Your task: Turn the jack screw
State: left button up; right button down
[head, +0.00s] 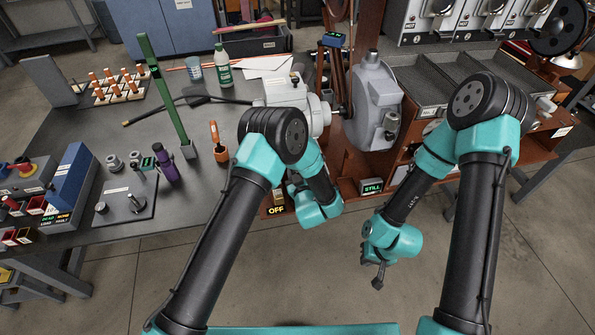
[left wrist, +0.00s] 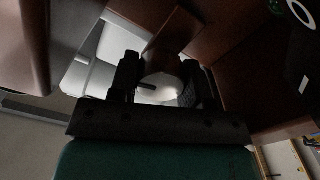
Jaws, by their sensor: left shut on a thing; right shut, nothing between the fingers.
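My left gripper (left wrist: 161,82) shows in the left wrist view, with its two dark fingers closed on a pale round metal part (left wrist: 160,90). This part may be the head of the jack screw, but the view is dark and I cannot be sure. In the head view the left gripper is hidden behind its own arm, low beside the brown stand. My right gripper (head: 378,277) is shut and empty, hanging over the floor to the right of the left arm, apart from everything.
The grey roaster (head: 371,105) stands on the brown stand (head: 345,170). Signs on it read "OFF" (head: 276,210) and "STILL" (head: 372,188). The dark bench (head: 180,225) at left carries a green post (head: 162,100), a bottle (head: 222,66) and racks. Floor at lower right is clear.

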pick_arm(q)
jog(key=o, duration=0.9)
jog(key=v, duration=1.7)
jog(key=shift+s, duration=0.25)
